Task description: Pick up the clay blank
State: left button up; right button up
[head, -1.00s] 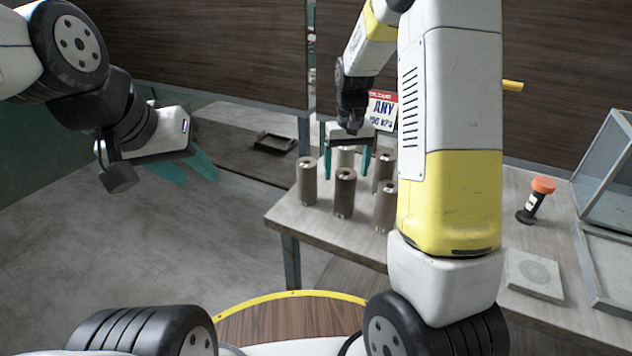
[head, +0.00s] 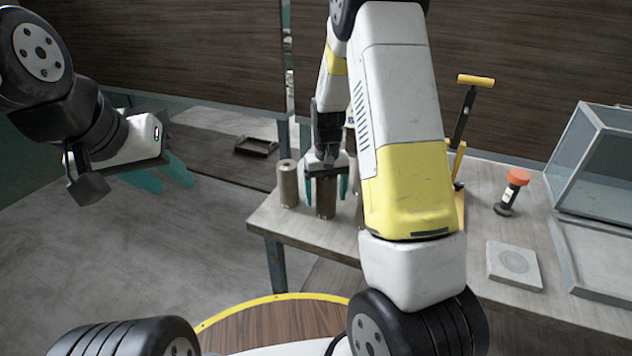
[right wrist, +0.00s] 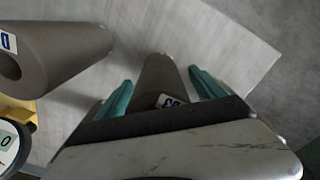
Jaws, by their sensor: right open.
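The clay blanks are brown-grey upright cylinders on the grey table (head: 268,220). One clay blank (head: 326,206) stands under my right gripper (head: 326,187), whose teal fingers are open, one on each side of it. In the right wrist view this blank (right wrist: 158,78), with a small printed label, lies between the open fingers (right wrist: 160,90), with gaps on both sides. Another blank (head: 288,184) stands just left; others are largely hidden behind my right arm. A blank with a blue-marked label (right wrist: 60,52) shows at left in the wrist view. My left gripper (head: 166,178) hangs at left, open and empty.
A yellow-handled tool (head: 464,125), an orange-capped container (head: 512,190), a square slab with rings (head: 514,265) and a glass case (head: 600,165) stand to the right. A dark tray (head: 256,146) lies at the back. The table's left front corner is clear.

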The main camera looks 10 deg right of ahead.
grip_shut()
jog(key=shift+r, duration=0.1)
dwell(0.3)
